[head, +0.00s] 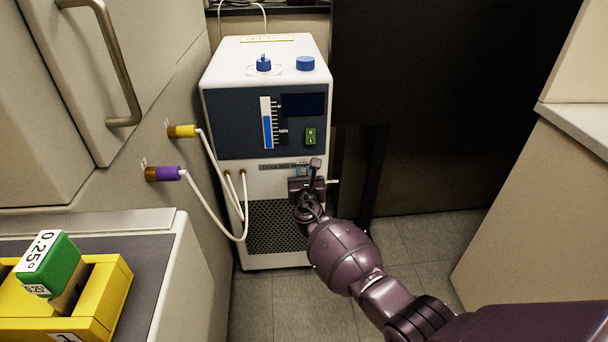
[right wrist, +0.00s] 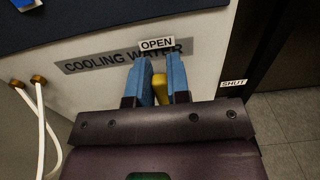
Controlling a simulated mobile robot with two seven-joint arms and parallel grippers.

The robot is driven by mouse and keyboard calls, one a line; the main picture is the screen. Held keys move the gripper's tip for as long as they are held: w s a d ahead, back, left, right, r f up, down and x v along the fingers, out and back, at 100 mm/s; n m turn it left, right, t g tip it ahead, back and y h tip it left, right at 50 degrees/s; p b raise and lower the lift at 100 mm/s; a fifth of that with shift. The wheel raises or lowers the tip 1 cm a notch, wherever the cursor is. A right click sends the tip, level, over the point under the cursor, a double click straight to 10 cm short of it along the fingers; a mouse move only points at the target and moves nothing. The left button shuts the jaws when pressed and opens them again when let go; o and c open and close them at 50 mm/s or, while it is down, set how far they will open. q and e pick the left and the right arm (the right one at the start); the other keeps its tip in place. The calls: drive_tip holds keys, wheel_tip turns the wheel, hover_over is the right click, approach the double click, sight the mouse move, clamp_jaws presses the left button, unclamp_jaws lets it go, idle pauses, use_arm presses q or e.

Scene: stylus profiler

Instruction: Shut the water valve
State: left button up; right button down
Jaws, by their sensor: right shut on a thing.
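The water valve's yellow handle (right wrist: 160,88) shows between the blue fingers of my right gripper (right wrist: 161,75) in the right wrist view. The gripper is shut on it at the front of the white chiller (head: 289,172). The fingers point up towards the OPEN label (right wrist: 157,44) on the COOLING WATER strip (right wrist: 88,63). The SHUT label (right wrist: 233,83) is off to the right. In the head view my right gripper (head: 305,178) hides the valve. My left gripper is not in view.
White hoses (head: 221,207) loop from the chiller to yellow (head: 182,131) and purple (head: 163,173) wall fittings on the left. A yellow holder (head: 113,292) with a green block (head: 57,265) stands on the left counter. Floor to the chiller's right is clear.

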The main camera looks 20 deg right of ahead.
sight(319, 172)
drive_tip(key=shift+d, duration=0.15)
drive_tip(key=d+m, duration=0.1)
drive_tip(key=m, duration=0.2)
drive_tip(key=s+d+f+m, duration=0.1)
drive_tip(key=d+m, duration=0.1)
drive_tip(key=m, duration=0.1)
drive_tip(key=d+f+m, duration=0.1)
drive_tip(key=m, duration=0.3)
drive_tip(key=shift+s+d+f, duration=0.15)
drive_tip(key=f+m, duration=0.1)
drive_tip(key=m, duration=0.1)
drive_tip(key=d+f+m, duration=0.1)
drive_tip(key=m, duration=0.2)
drive_tip(key=f+m, duration=0.1)
drive_tip(key=m, duration=0.2)
drive_tip(key=shift+s+d+f, duration=0.15)
drive_tip(key=shift+s+f, duration=0.05)
drive_tip(key=shift+f, duration=0.2)
